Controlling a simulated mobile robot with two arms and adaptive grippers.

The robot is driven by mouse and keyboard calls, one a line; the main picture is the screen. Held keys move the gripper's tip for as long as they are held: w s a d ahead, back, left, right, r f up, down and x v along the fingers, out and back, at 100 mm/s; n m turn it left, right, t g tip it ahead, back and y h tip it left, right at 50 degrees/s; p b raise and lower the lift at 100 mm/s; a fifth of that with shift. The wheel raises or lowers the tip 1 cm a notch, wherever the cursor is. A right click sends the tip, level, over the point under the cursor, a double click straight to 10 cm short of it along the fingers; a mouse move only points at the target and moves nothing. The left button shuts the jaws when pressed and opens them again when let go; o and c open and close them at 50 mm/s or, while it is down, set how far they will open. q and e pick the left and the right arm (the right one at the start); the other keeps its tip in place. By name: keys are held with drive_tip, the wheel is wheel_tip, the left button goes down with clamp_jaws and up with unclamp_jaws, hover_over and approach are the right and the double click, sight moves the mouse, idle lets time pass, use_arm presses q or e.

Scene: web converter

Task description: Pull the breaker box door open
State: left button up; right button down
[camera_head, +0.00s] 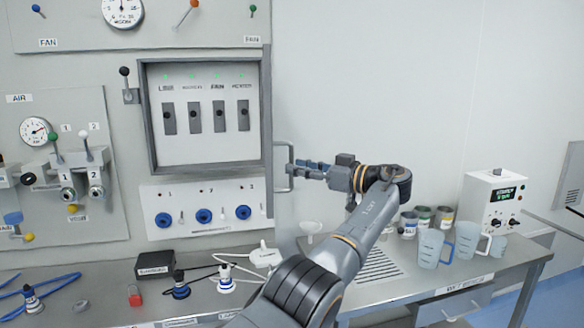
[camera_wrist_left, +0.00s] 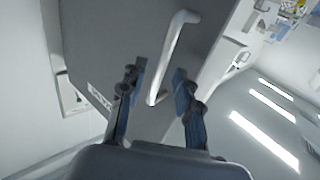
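The breaker box (camera_head: 205,140) is on the wall panel in the head view, its front uncovered, showing a row of dark switches under green lights. Its grey door (camera_head: 267,120) stands swung out at the right side, seen nearly edge-on. The door's bar handle (camera_head: 283,144) sticks out to the right. My left gripper (camera_head: 293,168) is at the handle. In the left wrist view its fingers (camera_wrist_left: 157,92) are apart, with the pale handle (camera_wrist_left: 178,45) between them and the door face (camera_wrist_left: 105,40) behind. Whether a finger touches the handle is unclear. My right gripper is not in view.
A bench (camera_head: 400,285) below carries cups (camera_head: 430,247), cans and a white control unit (camera_head: 490,205) at right, and cables and a black box (camera_head: 155,264) at left. A small lever (camera_head: 127,85) is left of the box. The wall right of the door is bare.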

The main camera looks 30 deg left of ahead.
use_arm(q)
drive_tip(key=d, duration=0.5)
drive_tip(key=shift+s, duration=0.1)
